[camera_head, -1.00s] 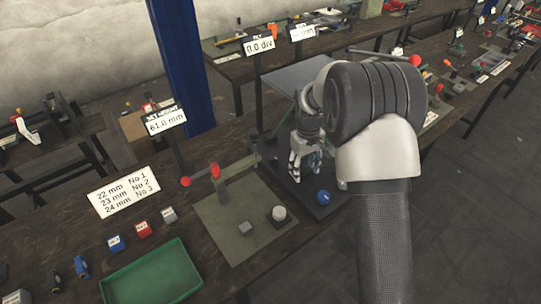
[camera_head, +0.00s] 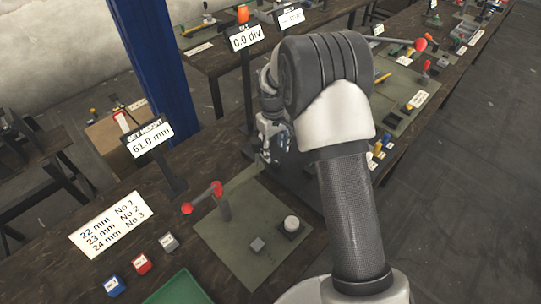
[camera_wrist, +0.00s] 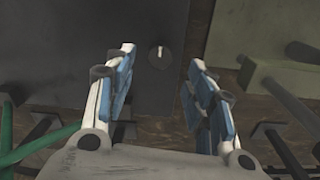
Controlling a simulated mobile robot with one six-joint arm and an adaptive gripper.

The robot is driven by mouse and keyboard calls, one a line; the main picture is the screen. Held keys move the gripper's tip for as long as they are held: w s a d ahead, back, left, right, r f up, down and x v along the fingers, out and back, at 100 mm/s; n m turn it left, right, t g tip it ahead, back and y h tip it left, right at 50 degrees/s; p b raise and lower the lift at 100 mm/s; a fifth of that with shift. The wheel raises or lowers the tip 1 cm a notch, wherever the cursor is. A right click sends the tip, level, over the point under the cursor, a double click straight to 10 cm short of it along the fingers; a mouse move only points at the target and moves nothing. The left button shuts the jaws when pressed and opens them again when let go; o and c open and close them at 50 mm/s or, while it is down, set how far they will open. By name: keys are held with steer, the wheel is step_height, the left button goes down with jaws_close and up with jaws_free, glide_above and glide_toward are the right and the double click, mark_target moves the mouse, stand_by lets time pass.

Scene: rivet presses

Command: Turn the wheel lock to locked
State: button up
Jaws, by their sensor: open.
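In the wrist view a small round grey knob (camera_wrist: 160,57) with a white mark sits on a dark flat panel (camera_wrist: 85,55). It may be the wheel lock; I cannot read its positions. My gripper (camera_wrist: 163,66) is open, and the knob shows between its blue-and-white fingertips. No contact with it is visible. In the head view my gripper (camera_head: 273,150) hangs over the dark press plate (camera_head: 296,182), partly behind my arm. The knob is hidden there, and no wheel can be made out.
A grey-green plate (camera_head: 235,250) holds a red-knobbed lever (camera_head: 217,190) and a white-topped round part (camera_head: 291,224). Signs (camera_head: 150,140) stand along the wooden bench. A blue post (camera_head: 155,65) rises behind. Red, blue and grey blocks (camera_head: 141,263) lie at the front left.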

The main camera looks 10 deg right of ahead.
mark_target(275, 160)
step_height(275, 160, down, 6)
steer(key=shift+d+r+b, duration=0.1)
steer(key=shift+d+b, duration=0.05)
steer(key=shift+b, duration=0.5)
steer(key=shift+c, duration=0.5)
steer(key=c, duration=1)
steer(key=m+p, duration=0.1)
steer(key=m, duration=0.3)
steer(key=shift+w+r+m, duration=0.1)
steer(key=shift+m, duration=2.4)
